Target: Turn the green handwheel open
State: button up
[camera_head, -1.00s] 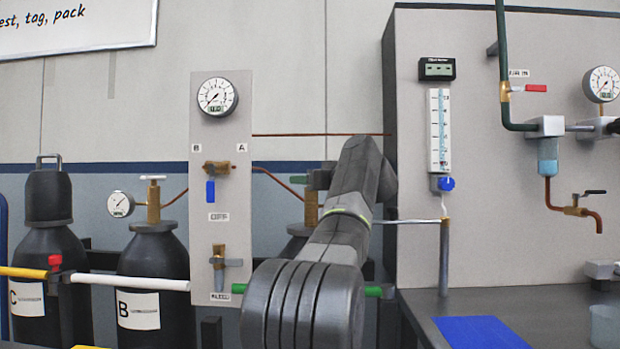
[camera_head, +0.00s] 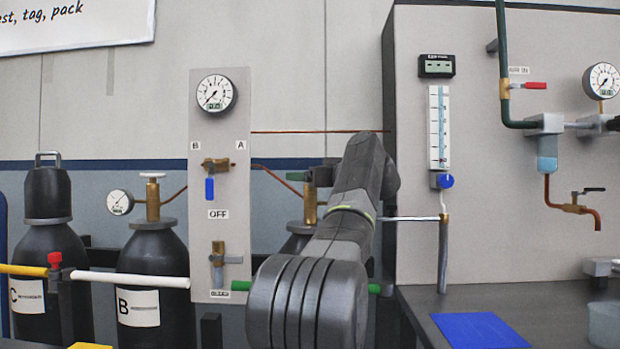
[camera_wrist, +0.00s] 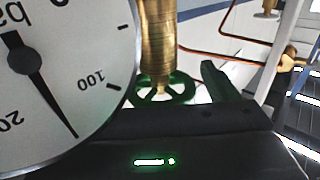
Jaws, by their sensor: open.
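The green handwheel (camera_head: 296,176) sits on top of the brass valve (camera_head: 310,205) of the cylinder behind my arm, and my arm hides part of it. In the wrist view the spoked green handwheel (camera_wrist: 163,92) shows at the end of the brass valve body (camera_wrist: 158,40). My gripper (camera_head: 321,177) is open at the handwheel. One finger stands just right of the wheel in the wrist view, apart from its rim. The other finger is hidden, with a large gauge in front at left. I cannot tell whether the wheel is between the fingers.
The round pressure gauge (camera_wrist: 60,80) is very close to the wrist camera. A copper pipe (camera_wrist: 215,55) runs past the valve. The grey valve panel (camera_head: 235,120) stands left of my arm, and the instrument cabinet (camera_head: 410,120) stands right. Cylinder B (camera_head: 150,255) is farther left.

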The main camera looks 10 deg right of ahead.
jog(key=p+v, duration=0.1)
jog(key=v, duration=1.2)
jog(key=shift+s+d+p, duration=0.15)
jog(key=shift+s+p, duration=0.2)
jog(key=shift+p, duration=0.05)
jog(key=shift+w, duration=0.1)
jog(key=b+x, duration=0.1)
jog(key=x, duration=1.3)
jog(key=shift+b, duration=0.4)
jog(key=shift+d, duration=0.1)
